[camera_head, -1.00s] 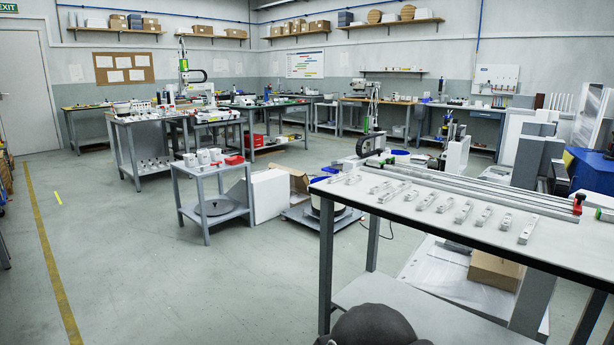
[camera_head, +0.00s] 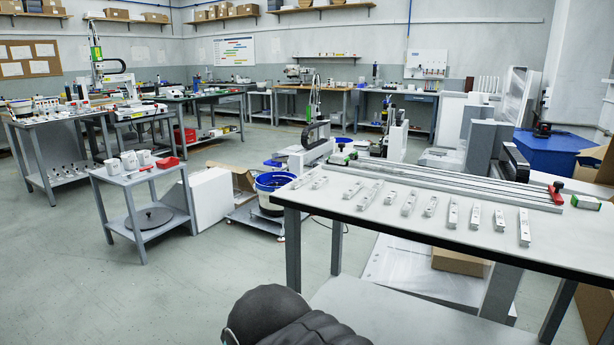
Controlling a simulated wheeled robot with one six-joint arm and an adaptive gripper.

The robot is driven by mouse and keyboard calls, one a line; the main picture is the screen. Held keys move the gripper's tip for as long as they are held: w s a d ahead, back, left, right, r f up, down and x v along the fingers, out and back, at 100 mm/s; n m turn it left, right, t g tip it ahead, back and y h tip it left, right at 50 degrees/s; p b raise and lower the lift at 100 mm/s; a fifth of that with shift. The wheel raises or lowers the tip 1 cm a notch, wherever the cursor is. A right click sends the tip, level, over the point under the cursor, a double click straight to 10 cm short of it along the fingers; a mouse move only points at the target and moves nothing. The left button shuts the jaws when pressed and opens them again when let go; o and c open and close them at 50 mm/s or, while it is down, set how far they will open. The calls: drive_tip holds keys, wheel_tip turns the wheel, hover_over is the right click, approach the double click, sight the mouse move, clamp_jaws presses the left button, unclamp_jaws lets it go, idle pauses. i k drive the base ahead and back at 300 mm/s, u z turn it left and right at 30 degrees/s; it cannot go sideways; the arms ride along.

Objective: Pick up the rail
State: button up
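Long silver rails (camera_head: 450,182) lie side by side along the far edge of the white-topped table (camera_head: 335,212) at the right. I cannot tell from this distance whether these are short rails. My gripper is not in view; only a dark rounded part, likely of my arm, shows at the bottom, short of the table.
A grey cart (camera_head: 143,205) with white cups and a red box stands left of the table. A white box (camera_head: 212,203) and a blue bucket (camera_head: 271,190) are between them. A cardboard box (camera_head: 460,262) sits under the table. Floor at the lower left is clear.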

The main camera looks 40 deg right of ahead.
sight(303, 180)
drive_tip(key=z, duration=0.55)
drive_tip(key=i, duration=0.65)
drive_tip(key=z, duration=0.8)
